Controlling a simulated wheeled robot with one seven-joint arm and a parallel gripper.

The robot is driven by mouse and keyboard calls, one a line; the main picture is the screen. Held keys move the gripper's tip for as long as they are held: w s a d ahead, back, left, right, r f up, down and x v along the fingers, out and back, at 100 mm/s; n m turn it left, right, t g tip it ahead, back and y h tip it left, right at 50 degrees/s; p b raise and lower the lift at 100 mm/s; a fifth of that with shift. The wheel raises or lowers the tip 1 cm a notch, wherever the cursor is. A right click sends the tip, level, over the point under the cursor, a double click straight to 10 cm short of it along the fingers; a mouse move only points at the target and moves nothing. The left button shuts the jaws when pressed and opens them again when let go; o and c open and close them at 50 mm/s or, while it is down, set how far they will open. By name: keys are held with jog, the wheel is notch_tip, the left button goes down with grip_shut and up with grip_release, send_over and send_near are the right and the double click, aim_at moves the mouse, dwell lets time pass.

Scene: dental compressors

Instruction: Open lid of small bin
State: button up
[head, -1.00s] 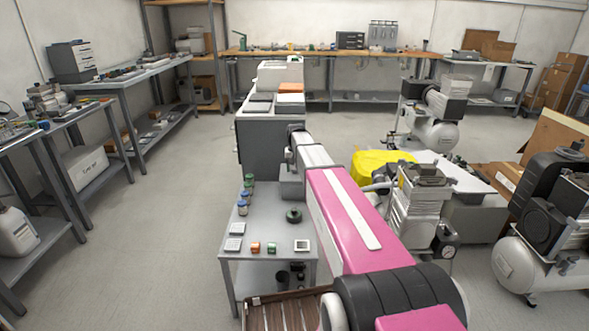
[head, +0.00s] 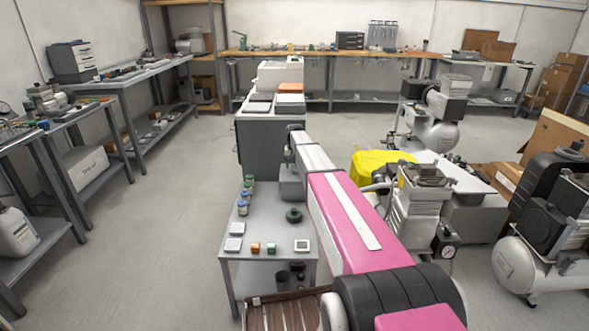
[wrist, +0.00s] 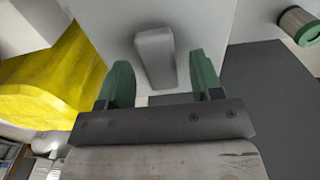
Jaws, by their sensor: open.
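In the wrist view, a pale grey-white panel (wrist: 200,22) fills the top middle, with a grey rounded handle-like piece (wrist: 155,58) on it. This looks like the small bin's lid, though its outline is cut off and I cannot be sure. My gripper (wrist: 159,66) has green fingers, open and apart, one on either side of the handle piece, with gaps on both sides and nothing held. In the head view my arm and wrist hide the fingers, and I cannot pick out the bin.
A grey cart (head: 264,228) with jars and small boxes stands beside my arm. A yellow cover (head: 375,163) lies right of the wrist and shows in the wrist view (wrist: 45,85). Compressors (head: 415,205) crowd the right. The floor at left is clear.

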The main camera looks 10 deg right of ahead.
jog(key=shift+f, duration=0.8)
jog(key=shift+c, duration=0.3)
grip_shut()
